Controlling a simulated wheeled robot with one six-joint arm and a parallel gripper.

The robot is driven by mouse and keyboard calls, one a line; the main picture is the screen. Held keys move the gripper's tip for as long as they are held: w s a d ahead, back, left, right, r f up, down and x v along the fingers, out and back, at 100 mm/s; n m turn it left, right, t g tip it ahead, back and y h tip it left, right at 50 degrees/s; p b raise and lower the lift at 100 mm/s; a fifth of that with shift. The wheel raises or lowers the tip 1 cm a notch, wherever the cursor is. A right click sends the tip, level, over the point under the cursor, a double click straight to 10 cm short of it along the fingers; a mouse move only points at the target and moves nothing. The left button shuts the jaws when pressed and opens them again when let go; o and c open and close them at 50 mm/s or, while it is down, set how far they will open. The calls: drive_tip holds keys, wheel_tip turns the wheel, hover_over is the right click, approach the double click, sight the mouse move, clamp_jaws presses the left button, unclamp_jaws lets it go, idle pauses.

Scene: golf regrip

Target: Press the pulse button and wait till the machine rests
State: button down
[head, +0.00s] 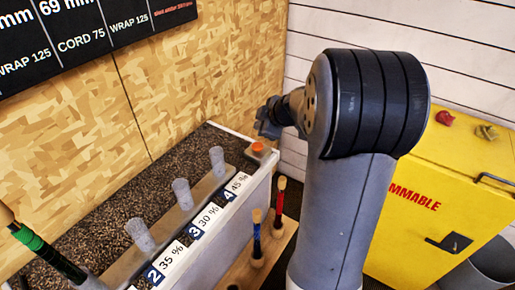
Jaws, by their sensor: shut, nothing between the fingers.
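The orange pulse button (258,147) sits on a small base at the far end of the counter, past the label 4. My gripper (264,129) is a small dark shape just above and slightly right of the button. It is shut and holds nothing. A small gap shows between it and the button in the picture; contact cannot be told. My arm comes in from the right and hides part of the wrist.
A wooden rack (240,271) holds a red and a blue brush. A yellow cabinet (455,165) stands right. A green-banded shaft (38,246) leans at left.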

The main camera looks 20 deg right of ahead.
sight(260, 147)
wheel_tip(260, 147, down, 4)
drive_tip(key=b, duration=0.2)
drive_tip(key=shift+b, duration=0.35)
drive_tip(key=shift+f+b, duration=0.5)
drive_tip(key=shift+b, duration=0.35)
drive_tip(key=shift+f, duration=0.15)
idle(0.9)
drive_tip(key=shift+f+b, duration=0.25)
drive_tip(key=shift+b, duration=0.6)
drive_tip(key=shift+f+b, duration=0.55)
drive_tip(key=shift+b, duration=0.45)
idle(0.5)
idle(0.3)
drive_tip(key=shift+r+p, duration=0.3)
drive_tip(key=shift+r, duration=0.7)
drive_tip(key=shift+r, duration=0.1)
